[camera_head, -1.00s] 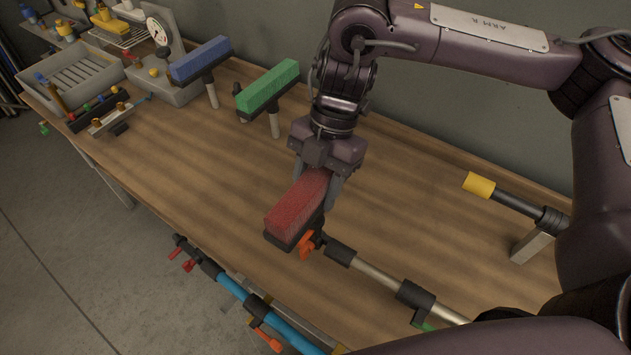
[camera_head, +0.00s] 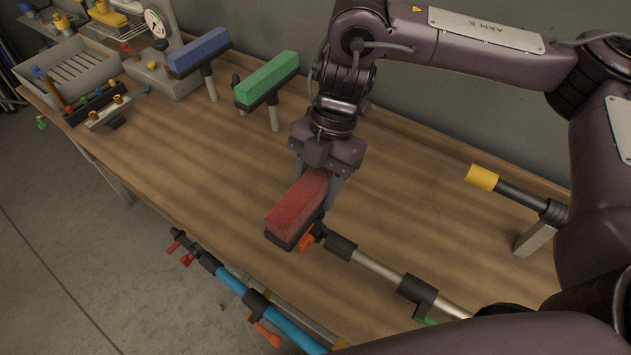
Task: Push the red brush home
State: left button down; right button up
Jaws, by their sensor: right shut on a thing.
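The red brush (camera_head: 297,205) is a block of red bristles on a dark backing, in the middle of the head view above the wooden table. My right gripper (camera_head: 318,178) comes down from above and is shut on the red brush near its far end. The near end of the brush lies beside the orange lever (camera_head: 307,242) at the end of a metal pole (camera_head: 378,269) with black fittings. The gripper and brush hide the joint between brush and pole, so I cannot tell whether they are fully joined. My left gripper is not in view.
A blue brush (camera_head: 199,52) and a green brush (camera_head: 267,79) stand on posts at the back. A blue pole (camera_head: 240,287) lies along the table's front edge. A yellow-tipped pole (camera_head: 483,178) is at right. Grey trays (camera_head: 68,72) are at far left. The table's left middle is clear.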

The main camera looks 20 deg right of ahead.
jog(key=shift+f, duration=0.35)
jog(key=o, duration=1.2)
jog(key=shift+v, duration=3.95)
